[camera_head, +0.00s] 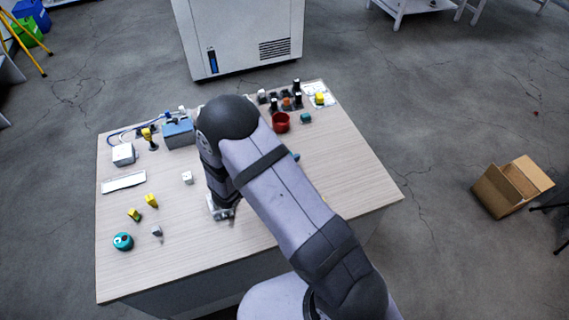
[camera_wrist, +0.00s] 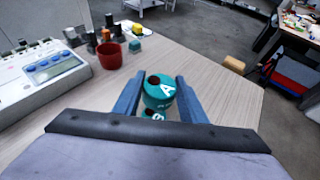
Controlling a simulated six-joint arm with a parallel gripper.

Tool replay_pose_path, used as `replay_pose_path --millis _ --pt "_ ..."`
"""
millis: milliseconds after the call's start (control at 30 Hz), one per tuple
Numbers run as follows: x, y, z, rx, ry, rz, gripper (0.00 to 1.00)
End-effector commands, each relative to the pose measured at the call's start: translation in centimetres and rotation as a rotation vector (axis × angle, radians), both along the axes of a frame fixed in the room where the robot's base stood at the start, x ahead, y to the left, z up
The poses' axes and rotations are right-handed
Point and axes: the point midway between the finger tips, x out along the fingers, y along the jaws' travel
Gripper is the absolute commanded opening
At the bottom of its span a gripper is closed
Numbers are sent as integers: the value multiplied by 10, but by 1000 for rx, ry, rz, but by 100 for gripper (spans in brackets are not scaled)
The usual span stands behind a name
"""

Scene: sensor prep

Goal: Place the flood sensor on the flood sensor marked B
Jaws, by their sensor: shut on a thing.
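A teal flood sensor marked A (camera_wrist: 160,87) is between the two blue fingers of my gripper (camera_wrist: 158,95) in the wrist view. My gripper is shut on it. Below it another teal piece (camera_wrist: 153,115) with a white mark shows in part; its letter is unclear, and I cannot tell whether the two touch. In the head view my arm hides the gripper. A small teal bit (camera_head: 295,156) shows at the right side of my arm. Another round teal thing (camera_head: 122,241) with white markings sits at the table's front left.
A red cup (camera_head: 281,122) stands at the back with a teal piece (camera_head: 305,118) beside it and several small dark parts behind. A white device with blue buttons (camera_wrist: 60,72) lies left of my gripper in the wrist view. The table's right side (camera_head: 350,180) is clear.

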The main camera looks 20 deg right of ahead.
Motion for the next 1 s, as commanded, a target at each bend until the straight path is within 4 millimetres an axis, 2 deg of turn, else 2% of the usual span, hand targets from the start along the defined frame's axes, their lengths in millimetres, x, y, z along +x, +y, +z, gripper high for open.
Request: replay_pose_path --millis 367,733,1000 --pt "0 0 -11 -1 -1 0 14" --pt "0 0 -45 0 0 -1 14" --pt "0 0 -49 0 -2 -1 14"
